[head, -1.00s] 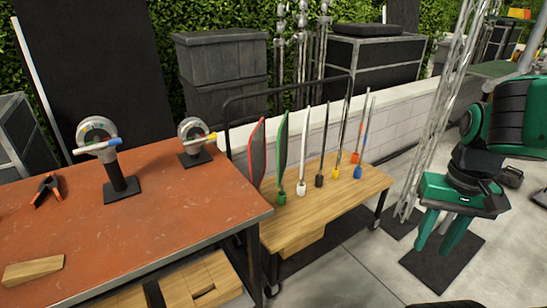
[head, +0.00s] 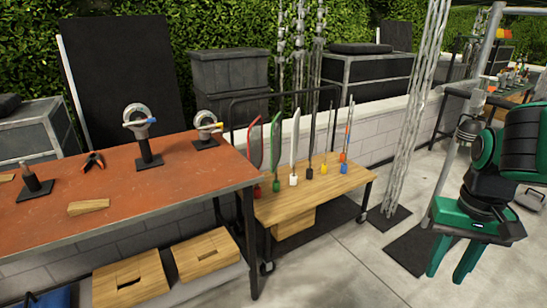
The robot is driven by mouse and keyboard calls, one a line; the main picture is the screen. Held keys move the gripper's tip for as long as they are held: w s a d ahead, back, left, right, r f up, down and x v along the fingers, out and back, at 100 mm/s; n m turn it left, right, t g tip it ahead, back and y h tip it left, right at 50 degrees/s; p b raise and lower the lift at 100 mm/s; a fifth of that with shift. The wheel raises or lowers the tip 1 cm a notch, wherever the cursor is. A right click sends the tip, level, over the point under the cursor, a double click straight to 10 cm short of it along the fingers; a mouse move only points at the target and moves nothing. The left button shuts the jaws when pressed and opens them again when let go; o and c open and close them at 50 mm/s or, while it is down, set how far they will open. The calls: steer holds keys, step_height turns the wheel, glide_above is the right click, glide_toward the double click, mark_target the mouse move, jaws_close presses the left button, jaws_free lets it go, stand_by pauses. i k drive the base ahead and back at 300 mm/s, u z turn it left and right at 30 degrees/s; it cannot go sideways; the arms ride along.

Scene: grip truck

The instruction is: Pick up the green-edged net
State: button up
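The green-edged net (head: 277,150) stands upright in a small green base on the wooden top of a low cart, seen nearly edge-on. A red-edged net (head: 256,146) is close on its left, and a white upright piece (head: 294,150) is close on its right. My gripper (head: 452,268) hangs at the lower right of the head view with its two green fingers pointing down and apart. It is empty and well to the right of the net, over the paved floor.
The cart (head: 330,195) also carries several other upright rods and has a black rail behind. A rust-red workbench (head: 130,220) with clamps stands to its left. A silver truss (head: 408,130) rises between the cart and my arm. Grey floor (head: 340,260) in front is clear.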

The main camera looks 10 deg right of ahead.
mark_target(276, 155)
steer(key=z, duration=0.6)
steer(key=i, duration=1.6)
steer(key=u, duration=0.7)
steer(key=k, duration=0.5)
steer(key=u, duration=0.1)
